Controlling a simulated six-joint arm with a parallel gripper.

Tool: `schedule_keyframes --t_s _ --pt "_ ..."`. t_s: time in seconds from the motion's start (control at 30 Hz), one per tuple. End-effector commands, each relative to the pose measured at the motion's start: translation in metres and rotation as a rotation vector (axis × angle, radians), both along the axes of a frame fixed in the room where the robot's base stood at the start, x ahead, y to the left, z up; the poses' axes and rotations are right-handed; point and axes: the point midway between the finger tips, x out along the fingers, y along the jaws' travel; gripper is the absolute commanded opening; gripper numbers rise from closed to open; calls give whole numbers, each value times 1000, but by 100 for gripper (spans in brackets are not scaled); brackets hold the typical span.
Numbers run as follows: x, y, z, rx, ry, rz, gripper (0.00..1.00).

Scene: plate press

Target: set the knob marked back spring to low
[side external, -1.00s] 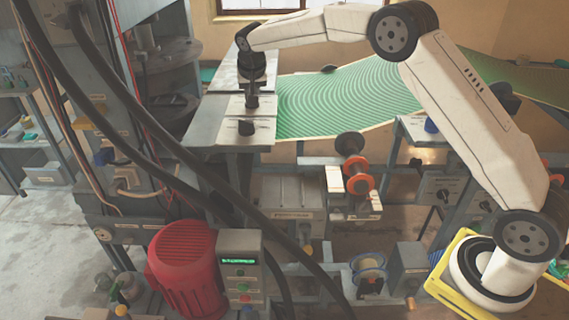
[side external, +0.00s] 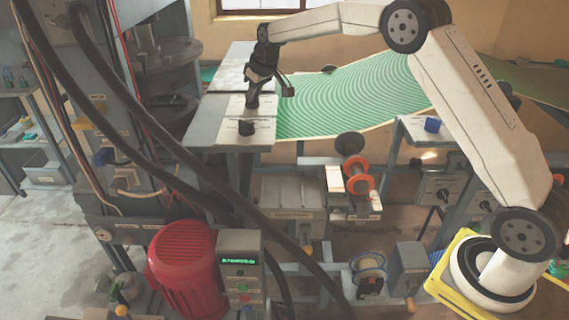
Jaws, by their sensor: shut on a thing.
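My gripper (side external: 252,98) is at the middle plate (side external: 236,103) of a row of grey panels on the bench at the upper left. It is shut on a dark knob there, which the fingers mostly hide. The hand above it leans, and a dark bracket-like part (side external: 288,91) sticks out to its right. The markings on the plate are too small to read, so I cannot tell the knob's name or setting from them. Another black knob (side external: 246,128) stands free on the nearer plate (side external: 262,132).
A green striped sheet (side external: 350,98) lies right of the panels. Thick black cables (side external: 150,135) cross the left foreground. A red motor (side external: 183,265) and a control box with a green display (side external: 240,262) stand below. A blue knob (side external: 432,124) is on a panel at the right.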

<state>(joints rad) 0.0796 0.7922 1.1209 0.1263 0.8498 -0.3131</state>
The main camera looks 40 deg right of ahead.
Motion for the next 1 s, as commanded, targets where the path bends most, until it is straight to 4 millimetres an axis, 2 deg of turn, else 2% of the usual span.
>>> schedule_keyframes --t_s 0.3,0.77,0.8,0.87,0.9,1.0 --pt "0 -1 0 0 0 97 0" --pt "0 -1 0 -2 1 111 0" --pt "0 -1 0 -2 1 111 32" --pt "0 -1 0 -1 1 110 51" --pt "0 -1 0 -1 1 110 54" --pt "0 -1 0 -1 1 109 54"
